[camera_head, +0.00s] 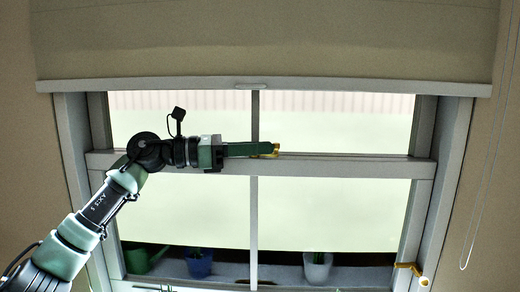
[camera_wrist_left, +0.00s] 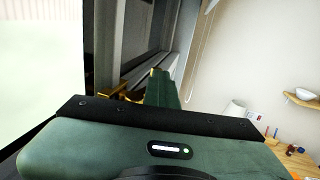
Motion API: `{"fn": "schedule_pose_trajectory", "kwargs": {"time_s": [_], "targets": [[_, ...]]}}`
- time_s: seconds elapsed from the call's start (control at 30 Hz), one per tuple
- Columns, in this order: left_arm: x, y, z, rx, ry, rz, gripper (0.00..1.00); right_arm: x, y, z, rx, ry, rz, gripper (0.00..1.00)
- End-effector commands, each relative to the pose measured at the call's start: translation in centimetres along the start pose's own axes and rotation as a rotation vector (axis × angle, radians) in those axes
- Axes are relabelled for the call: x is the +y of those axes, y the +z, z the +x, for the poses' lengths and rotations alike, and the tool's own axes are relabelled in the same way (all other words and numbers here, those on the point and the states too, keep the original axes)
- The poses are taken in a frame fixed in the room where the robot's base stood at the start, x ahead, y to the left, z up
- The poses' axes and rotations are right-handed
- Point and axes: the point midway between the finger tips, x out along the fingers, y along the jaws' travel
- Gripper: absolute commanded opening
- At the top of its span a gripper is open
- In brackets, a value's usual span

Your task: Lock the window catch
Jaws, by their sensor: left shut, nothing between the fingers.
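The window catch (camera_head: 275,153) is a small brass-coloured piece on the middle rail of the sash window (camera_head: 350,168), just right of the central bar. My left gripper (camera_head: 266,149) reaches in from the left along this rail, shut and empty. Its green fingertips are at the catch and partly cover it in the head view; I cannot tell if they touch. In the left wrist view the green fingers (camera_wrist_left: 162,88) extend beside the rail, with brass parts (camera_wrist_left: 116,92) to their left. The catch lever's exact angle is not clear. My right gripper is out of view.
A blind (camera_head: 260,40) hangs above the window. A green watering can (camera_head: 140,257), a blue pot (camera_head: 199,264) and a white pot (camera_head: 317,267) stand at the sill. A brass handle (camera_head: 408,267) is at lower right, and a cord (camera_head: 480,190) hangs at right.

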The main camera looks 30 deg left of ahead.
Motion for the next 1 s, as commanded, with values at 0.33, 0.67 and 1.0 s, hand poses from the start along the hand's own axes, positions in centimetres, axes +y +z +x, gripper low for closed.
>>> {"fn": "schedule_pose_trajectory", "kwargs": {"time_s": [0.33,0.67,1.0], "targets": [[-0.72,-0.53,0.57,0.010,-0.023,-0.004,0.00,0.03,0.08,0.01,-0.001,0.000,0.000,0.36],[-0.71,-0.52,0.56,0.010,-0.023,-0.004,0.23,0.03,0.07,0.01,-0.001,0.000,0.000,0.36],[-0.53,-0.30,0.45,0.005,-0.016,-0.002,0.36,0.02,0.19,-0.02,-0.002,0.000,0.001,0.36]]}}
